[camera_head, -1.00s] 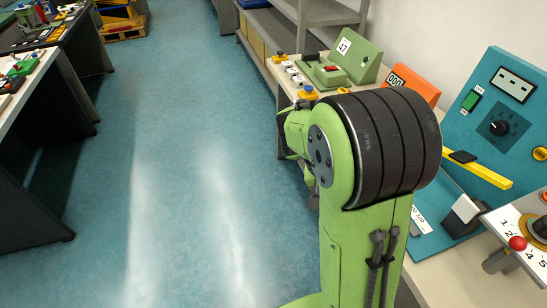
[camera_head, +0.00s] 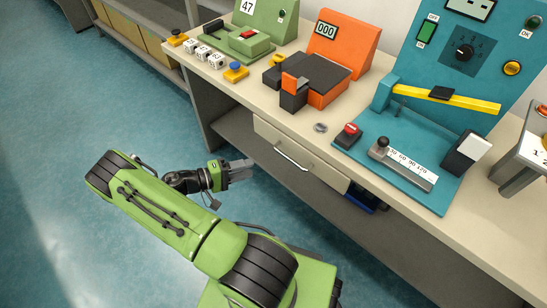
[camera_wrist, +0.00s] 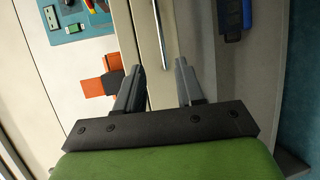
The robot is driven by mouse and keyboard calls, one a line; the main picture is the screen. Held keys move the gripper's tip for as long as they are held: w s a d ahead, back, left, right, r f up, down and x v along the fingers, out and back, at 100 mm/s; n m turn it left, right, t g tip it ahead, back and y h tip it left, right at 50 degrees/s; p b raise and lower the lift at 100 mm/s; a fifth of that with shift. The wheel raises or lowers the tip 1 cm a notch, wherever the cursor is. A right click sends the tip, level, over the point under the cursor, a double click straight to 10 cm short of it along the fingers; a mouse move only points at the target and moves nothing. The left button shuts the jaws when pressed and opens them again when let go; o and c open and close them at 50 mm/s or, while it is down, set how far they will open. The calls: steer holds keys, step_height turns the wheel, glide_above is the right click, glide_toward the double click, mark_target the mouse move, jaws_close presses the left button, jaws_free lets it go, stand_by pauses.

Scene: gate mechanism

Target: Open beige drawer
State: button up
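The beige drawer (camera_head: 318,165) is set under the front edge of the beige workbench and looks shut. Its silver bar handle (camera_head: 293,157) runs along its front. In the wrist view the drawer front (camera_wrist: 146,40) stands upright in the picture, with the handle (camera_wrist: 161,32) ahead and between the lines of my fingers. My gripper (camera_head: 245,170) is in front of the drawer, to the left of the handle in the head view and apart from it. In the wrist view my gripper (camera_wrist: 157,80) is open and empty, its two fingers well apart.
On the workbench (camera_head: 225,83) stand a green station (camera_head: 268,15), an orange station (camera_head: 345,40) and a teal panel with a yellow bar (camera_head: 445,98). A blue object (camera_head: 365,200) sits under the bench, right of the drawer. The floor at left is clear.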

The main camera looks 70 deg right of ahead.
steer(key=b+x, duration=0.2)
steer(key=x, duration=1.2)
jaws_close()
